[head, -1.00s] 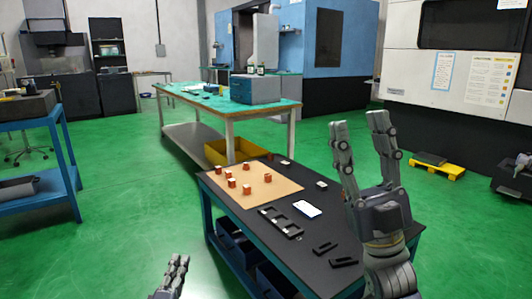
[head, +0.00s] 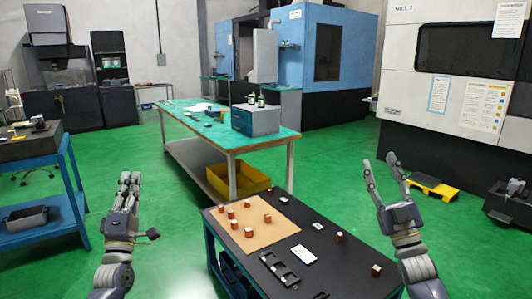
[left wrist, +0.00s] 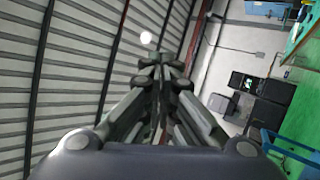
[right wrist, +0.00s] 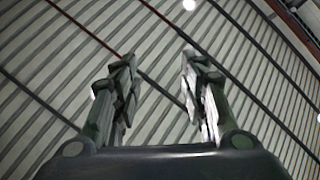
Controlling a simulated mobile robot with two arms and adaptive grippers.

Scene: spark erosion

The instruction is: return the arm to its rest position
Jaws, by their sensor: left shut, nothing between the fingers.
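My left gripper (head: 130,178) is raised at the left of the head view, fingers together and empty, pointing up over open floor. In the left wrist view its fingers (left wrist: 160,68) meet in front of the ceiling. My right gripper (head: 380,160) is raised just beyond the right side of the black worktable (head: 340,255), pointing up. Its fingers are spread, and in the right wrist view the gap (right wrist: 160,58) between them shows only the ceiling. Neither gripper touches anything.
Several orange-brown blocks stand on a tan mat (head: 257,236); another block (head: 376,270) is near the table's right edge. A black slotted holder (head: 279,269) and a white card (head: 303,255) lie nearby. A green-topped bench (head: 190,118) stands behind. Green floor (head: 175,240) is open between left gripper and table.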

